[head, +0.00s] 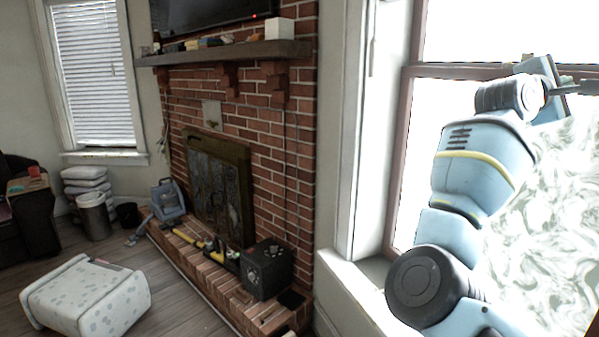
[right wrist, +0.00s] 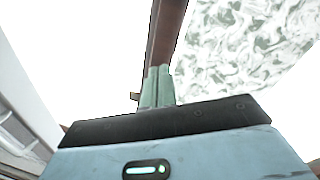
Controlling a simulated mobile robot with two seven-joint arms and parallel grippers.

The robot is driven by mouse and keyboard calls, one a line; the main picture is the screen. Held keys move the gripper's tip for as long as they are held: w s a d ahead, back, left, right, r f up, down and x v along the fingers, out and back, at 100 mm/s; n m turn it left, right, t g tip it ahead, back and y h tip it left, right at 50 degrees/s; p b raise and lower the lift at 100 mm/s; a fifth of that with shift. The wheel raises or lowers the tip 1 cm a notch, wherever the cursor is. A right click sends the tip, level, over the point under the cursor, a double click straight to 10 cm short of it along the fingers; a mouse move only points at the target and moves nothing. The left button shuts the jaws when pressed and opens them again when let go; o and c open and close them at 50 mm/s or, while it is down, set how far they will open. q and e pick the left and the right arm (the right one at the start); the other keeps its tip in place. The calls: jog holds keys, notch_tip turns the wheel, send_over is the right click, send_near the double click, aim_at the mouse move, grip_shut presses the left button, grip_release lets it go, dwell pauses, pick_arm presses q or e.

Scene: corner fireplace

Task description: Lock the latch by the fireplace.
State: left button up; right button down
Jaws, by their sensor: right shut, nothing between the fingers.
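My right gripper (head: 582,88) is at the far right of the head view, raised in front of the window (head: 455,100) at about the height of its middle rail. In the right wrist view its two pale green fingers (right wrist: 157,85) are together, with nothing between them. A small brownish piece (head: 527,57), perhaps the latch, shows on the rail just above my right wrist. A small brown piece (right wrist: 135,96) also shows left of the fingers in the wrist view. I cannot tell whether the latch is locked or whether the gripper touches it. My left gripper is out of view.
The brick fireplace (head: 285,150) stands left of the window, with a mantel (head: 225,52) holding small items. A black box (head: 266,268) and tools lie on the hearth. A patterned ottoman (head: 85,295) stands on the floor. A white swirled pane or panel (head: 545,230) is behind my right arm.

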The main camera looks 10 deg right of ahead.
jog(key=w+a+f+m+t+y, duration=0.1)
jog(key=a+f+m+t+y, duration=0.2)
jog(key=a+f+m+t, duration=0.55)
jog(key=w+a+f+m+t+y, duration=0.2)
jog(key=a+f+m+t+y, duration=0.1)
jog(key=f+m, duration=1.05)
jog(key=w+a+f+m+t+y, duration=0.1)
jog(key=a+f+m+t+y, duration=0.1)
jog(key=a+f+m+t, duration=0.6)
jog(key=s+a+f+n+g+y, duration=0.3)
jog(key=a+f+n+y, duration=0.15)
jog(key=f, duration=0.65)
jog(key=s+a+f+n+g+y, duration=0.2)
jog(key=s+a+f+n+y, duration=0.25)
jog(key=f, duration=0.55)
jog(key=s+a+f+n+g+y, duration=0.1)
jog(key=s+a+f+n+g, duration=0.2)
jog(key=s, duration=0.7)
jog(key=s+a+f+n+g+y, duration=0.1)
jog(key=s+a+f+n+g, duration=0.3)
jog(key=s+f+n, duration=0.3)
jog(key=s+a+f+n+g+y, duration=0.2)
jog(key=s+f+n, duration=0.3)
jog(key=s+f, duration=0.8)
jog(key=shift+s+a+g+p, duration=0.45)
jog(key=shift+s+a+g, duration=0.2)
jog(key=shift+s+g, duration=0.1)
jog(key=shift+f, duration=0.1)
